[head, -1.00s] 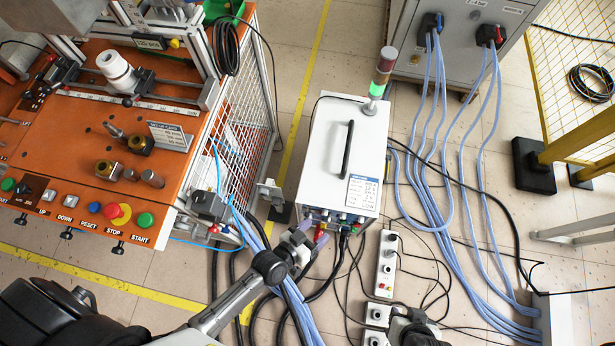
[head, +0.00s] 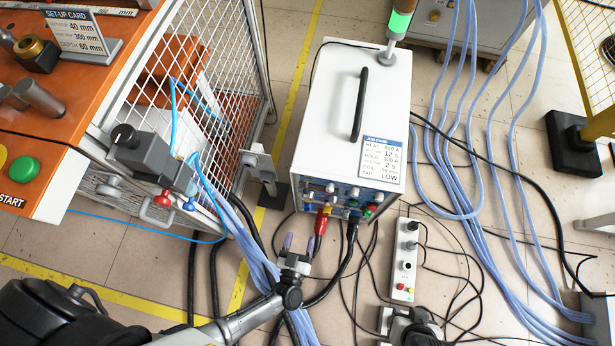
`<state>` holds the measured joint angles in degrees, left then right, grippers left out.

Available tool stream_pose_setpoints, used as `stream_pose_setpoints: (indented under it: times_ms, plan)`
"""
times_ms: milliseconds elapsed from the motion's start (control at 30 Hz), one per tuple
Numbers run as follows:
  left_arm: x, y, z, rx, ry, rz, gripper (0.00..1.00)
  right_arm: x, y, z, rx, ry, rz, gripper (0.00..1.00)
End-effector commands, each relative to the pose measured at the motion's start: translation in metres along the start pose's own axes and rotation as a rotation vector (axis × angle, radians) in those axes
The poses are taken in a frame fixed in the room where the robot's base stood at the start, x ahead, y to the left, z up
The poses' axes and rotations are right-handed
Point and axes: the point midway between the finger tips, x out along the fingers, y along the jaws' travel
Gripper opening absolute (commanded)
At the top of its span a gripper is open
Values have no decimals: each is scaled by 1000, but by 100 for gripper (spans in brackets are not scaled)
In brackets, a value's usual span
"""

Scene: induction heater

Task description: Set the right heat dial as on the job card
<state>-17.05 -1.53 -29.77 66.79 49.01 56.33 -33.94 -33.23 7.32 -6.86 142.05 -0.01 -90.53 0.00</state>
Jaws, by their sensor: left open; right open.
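The white heater box (head: 345,110) stands on the floor. The job card (head: 381,161) on its top has lines for heat, hold, coil and tap; tap reads LOW, and the small figures are hard to read. The control panel (head: 340,205) on the near face is seen steeply from above, with several small coloured knobs and plugs; I cannot tell which is the right heat dial or its setting. My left gripper (head: 298,243) is open and empty, just in front of and below the panel's left end, apart from it. My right gripper (head: 408,320) is at the bottom edge, partly cut off, near a power strip.
A red plug (head: 321,220) and black cables leave the panel close to my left gripper. A power strip (head: 405,262) lies right of it. Blue hoses (head: 262,262) run along the left. An orange bench (head: 110,85) with a mesh guard stands left. A signal lamp (head: 399,22) shows green.

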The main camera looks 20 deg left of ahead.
Motion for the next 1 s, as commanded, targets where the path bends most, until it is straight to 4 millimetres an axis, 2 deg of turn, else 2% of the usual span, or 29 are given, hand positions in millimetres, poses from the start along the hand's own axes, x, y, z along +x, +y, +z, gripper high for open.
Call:
stream_pose_setpoints:
  times_ms: [33, 167, 267, 700, 1000]
  plan:
    - [-1, -3, 8, 4, 6, -10, 62, 8, -1, 2, 1, 1, -1, 43]
    - [3, -6, 12, 9, 15, -25, 62, 13, -2, 4, 4, 2, -3, 43]
    - [15, -7, 13, 9, 18, -27, 62, 17, -2, 5, 6, 2, -5, 43]
    - [94, -9, 13, 10, 18, -27, 62, 47, -5, 14, 10, 4, -8, 43]
    - [128, -10, 10, 10, 17, -27, 62, 59, -5, 18, 8, 3, -7, 43]
